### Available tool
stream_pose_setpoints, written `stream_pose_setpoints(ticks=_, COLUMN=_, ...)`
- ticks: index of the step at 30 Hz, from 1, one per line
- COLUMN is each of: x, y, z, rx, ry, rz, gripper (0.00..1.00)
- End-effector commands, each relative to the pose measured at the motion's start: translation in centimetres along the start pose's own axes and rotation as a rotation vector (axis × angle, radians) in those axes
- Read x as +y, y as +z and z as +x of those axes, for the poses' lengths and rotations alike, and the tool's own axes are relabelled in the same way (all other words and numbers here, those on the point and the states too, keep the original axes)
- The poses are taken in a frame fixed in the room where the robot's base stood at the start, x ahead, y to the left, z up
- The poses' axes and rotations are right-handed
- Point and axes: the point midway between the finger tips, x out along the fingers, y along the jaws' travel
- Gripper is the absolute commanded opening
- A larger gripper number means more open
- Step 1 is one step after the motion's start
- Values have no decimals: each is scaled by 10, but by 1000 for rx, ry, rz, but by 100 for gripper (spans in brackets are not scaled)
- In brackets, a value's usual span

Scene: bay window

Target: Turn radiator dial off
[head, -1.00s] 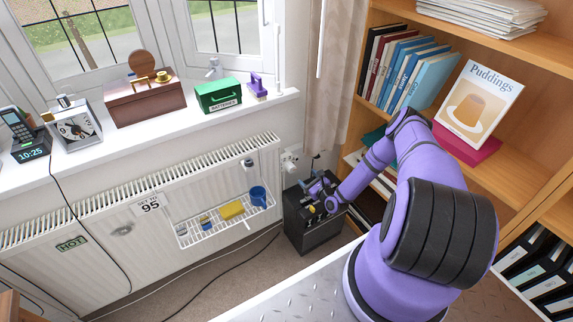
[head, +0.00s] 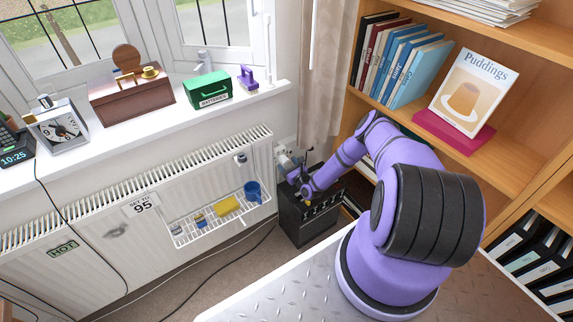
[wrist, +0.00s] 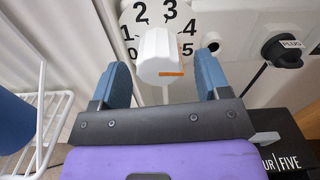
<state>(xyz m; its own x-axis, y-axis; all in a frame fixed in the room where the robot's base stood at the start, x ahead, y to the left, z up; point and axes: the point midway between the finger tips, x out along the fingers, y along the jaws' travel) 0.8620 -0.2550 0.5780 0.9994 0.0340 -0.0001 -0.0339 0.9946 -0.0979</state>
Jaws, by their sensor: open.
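The radiator dial (wrist: 160,56) is a white knob in the wrist view, in front of a round white face (wrist: 150,14) with black numbers around it. An orange mark on the knob's lower right lies just left of the 5. My gripper (wrist: 163,64) is open, with one blue finger on each side of the knob; gaps show beside both fingers. In the head view my gripper (head: 298,178) is at the right end of the radiator (head: 100,235), above the black box. The dial there is small and partly hidden by my gripper.
A black box (head: 305,222) stands below my gripper, and a plug (wrist: 284,50) sits in a wall socket to its right. A white wire rack (head: 210,235) holding a blue cup (head: 252,191) hangs on the radiator. A bookcase (head: 500,150) stands at right.

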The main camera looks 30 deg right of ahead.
Motion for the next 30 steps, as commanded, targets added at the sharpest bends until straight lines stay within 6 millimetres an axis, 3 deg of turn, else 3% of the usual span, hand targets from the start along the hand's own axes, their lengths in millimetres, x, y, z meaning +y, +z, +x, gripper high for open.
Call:
stream_pose_setpoints(ticks=13, x=0, y=0, z=11, rx=1, ry=-1, rz=1, gripper=69)
stream_pose_setpoints(ticks=20, x=0, y=0, z=11, rx=1, ry=-1, rz=1, gripper=20)
stream_pose_setpoints(ticks=30, x=0, y=0, z=11, rx=1, ry=0, rz=-38, gripper=20)
